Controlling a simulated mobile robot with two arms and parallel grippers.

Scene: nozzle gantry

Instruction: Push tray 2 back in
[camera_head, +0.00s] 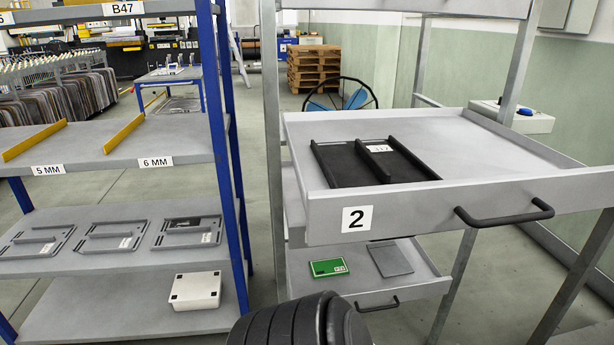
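Tray 2 (427,197) is a grey metal drawer tray with a white "2" label on its front. It stands pulled out of the metal rack (271,150) towards me. A black handle (504,215) is on the right part of its front. A black holder with dividers (342,162) lies inside the tray. A black ribbed part of my own body shows at the bottom centre, below the tray. Neither gripper can be seen.
Below tray 2 is a lower tray (410,291) with a green box (328,268) and a grey plate (390,259). A blue-post shelf (90,232) stands at left with flat grey parts and a white box (196,290). Open floor lies between the shelf and rack.

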